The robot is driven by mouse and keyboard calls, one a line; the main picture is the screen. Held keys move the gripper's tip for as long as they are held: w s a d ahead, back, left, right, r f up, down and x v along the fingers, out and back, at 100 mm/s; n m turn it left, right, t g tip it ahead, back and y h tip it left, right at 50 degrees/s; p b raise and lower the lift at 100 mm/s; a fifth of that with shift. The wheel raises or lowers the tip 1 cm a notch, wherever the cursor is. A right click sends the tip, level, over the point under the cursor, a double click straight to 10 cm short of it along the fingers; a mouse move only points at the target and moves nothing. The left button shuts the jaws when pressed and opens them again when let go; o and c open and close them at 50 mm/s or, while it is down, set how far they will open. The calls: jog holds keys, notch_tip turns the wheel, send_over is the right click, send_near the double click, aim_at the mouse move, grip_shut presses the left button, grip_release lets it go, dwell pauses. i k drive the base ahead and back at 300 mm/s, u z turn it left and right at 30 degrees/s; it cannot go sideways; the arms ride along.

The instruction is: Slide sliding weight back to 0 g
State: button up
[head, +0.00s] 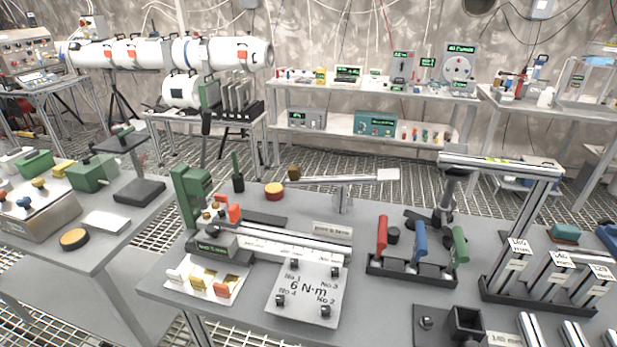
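My gripper is not in view. On the middle bench, a pale horizontal beam (345,181) rests on a short post (343,200), with a flat white plate (388,175) at its right end. A small brown block (294,173) shows by the beam's left end; I cannot tell whether it is the sliding weight or whether it touches the beam. A round orange-topped piece (274,190) is just left of it. Any gram marks, including the 0 g mark, are too small to read.
In front are a long rail with a white scale (285,245), a green upright (190,195), a 6 N·m plate (307,293) and a rack of red, blue and green handles (410,270). A tall metal stand (500,168) is right. A side bench (110,240) stands left.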

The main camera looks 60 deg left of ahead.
aim_at(294, 172)
jog(key=i, duration=0.35)
jog(key=u, duration=1.95)
